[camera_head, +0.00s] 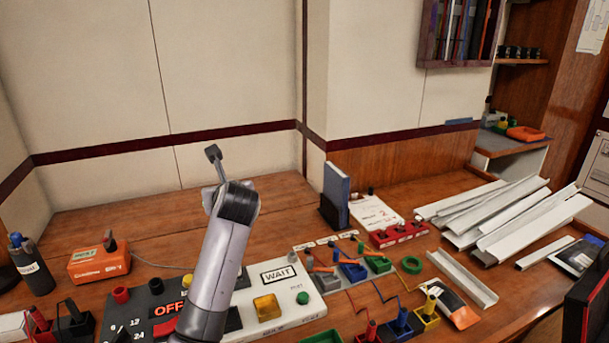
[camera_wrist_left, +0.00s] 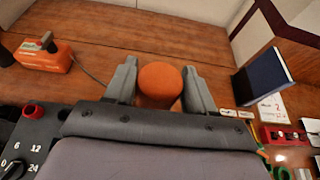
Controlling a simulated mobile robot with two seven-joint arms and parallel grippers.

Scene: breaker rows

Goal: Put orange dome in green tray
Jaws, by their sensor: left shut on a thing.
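The orange dome (camera_wrist_left: 160,88) is between the two grey fingers of my left gripper (camera_wrist_left: 160,74) in the left wrist view, which are shut on it. In the head view, my left gripper (camera_head: 213,155) is raised in front of the back wall, above the left part of the bench; the dome is hidden there. My right gripper is not in view.
A control panel (camera_head: 300,309) with a WAIT label and coloured buttons lies below my left arm. An orange box (camera_head: 98,265) stands at left. A blue binder (camera_head: 336,192), red rack (camera_head: 398,234) and white channels (camera_head: 500,215) stand right. The back left bench is clear.

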